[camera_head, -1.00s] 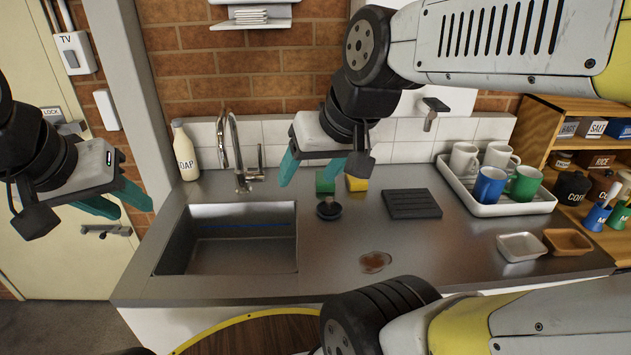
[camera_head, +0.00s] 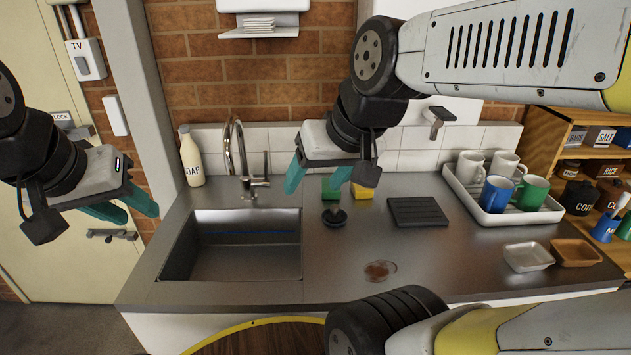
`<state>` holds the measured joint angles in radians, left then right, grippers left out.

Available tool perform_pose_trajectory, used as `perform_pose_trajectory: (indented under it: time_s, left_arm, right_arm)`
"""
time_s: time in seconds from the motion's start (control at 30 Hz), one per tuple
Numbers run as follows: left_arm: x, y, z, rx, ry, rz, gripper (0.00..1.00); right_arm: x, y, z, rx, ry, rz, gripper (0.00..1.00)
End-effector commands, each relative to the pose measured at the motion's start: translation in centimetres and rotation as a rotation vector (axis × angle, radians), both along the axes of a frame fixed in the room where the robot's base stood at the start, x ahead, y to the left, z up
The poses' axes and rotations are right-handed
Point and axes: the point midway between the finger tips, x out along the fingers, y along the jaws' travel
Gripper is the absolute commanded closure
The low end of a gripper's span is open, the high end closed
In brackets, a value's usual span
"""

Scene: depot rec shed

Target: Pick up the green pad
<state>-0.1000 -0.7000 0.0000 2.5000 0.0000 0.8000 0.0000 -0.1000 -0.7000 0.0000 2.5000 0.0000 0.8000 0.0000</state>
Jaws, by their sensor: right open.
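The green pad (camera_head: 330,188) stands at the back of the metal counter, beside a yellow pad (camera_head: 363,191). It is partly hidden by my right gripper. My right gripper (camera_head: 314,183) is open and empty, with its teal fingers pointing down in front of the pad in this view. How far it is above or before the pad I cannot tell. My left gripper (camera_head: 134,210) is open and empty at the left, in front of the door and away from the counter.
A dark round-headed tool (camera_head: 334,217) stands just in front of the pads. A sink (camera_head: 245,262) with a tap (camera_head: 239,160) and a soap bottle (camera_head: 191,160) are to the left. A black ribbed mat (camera_head: 418,211), a brown spill (camera_head: 380,271) and a mug tray (camera_head: 490,219) are to the right.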

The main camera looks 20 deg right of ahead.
Motion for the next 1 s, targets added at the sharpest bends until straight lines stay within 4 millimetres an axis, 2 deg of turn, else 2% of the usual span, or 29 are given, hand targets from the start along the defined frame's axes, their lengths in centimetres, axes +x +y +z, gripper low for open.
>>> perform_pose_trajectory:
  time_s: [0.07,0.17,0.27,0.33,0.47,0.67,0.8,0.9,1.0]
  left_arm:
    - [0.0,0.0,0.0,0.000,0.000,0.000,0.64]
    - [0.0,0.0,0.0,0.000,0.000,0.000,0.64]
    - [0.0,0.0,0.0,0.000,0.000,0.000,0.64]
    - [0.0,0.0,0.0,0.000,0.000,0.000,0.64]
    - [0.0,0.0,0.0,0.000,0.000,0.000,0.64]
    - [0.0,0.0,0.0,0.000,0.000,0.000,0.64]
    - [0.0,0.0,0.0,0.000,0.000,0.000,0.64]
    - [0.0,0.0,0.0,0.000,0.000,0.000,0.64]
    - [0.0,0.0,0.0,0.000,0.000,0.000,0.64]
  right_arm:
    - [0.0,0.0,0.0,0.000,0.000,0.000,0.35]
    - [0.1,0.0,0.0,-0.001,0.001,-0.003,0.20]
    - [1.3,-0.5,0.0,-0.006,0.011,-0.020,0.20]
    - [3.1,-1.1,0.0,-0.016,0.025,-0.047,0.20]
    - [8.1,-3.0,-0.8,-0.041,0.061,-0.118,0.20]
    - [16.6,-6.6,-4.1,-0.082,0.108,-0.227,0.20]
    - [22.1,-9.2,-8.1,-0.109,0.138,-0.290,0.20]
    - [25.3,-10.9,-11.4,-0.123,0.156,-0.326,0.20]
    - [27.6,-12.3,-14.4,-0.135,0.168,-0.352,0.20]
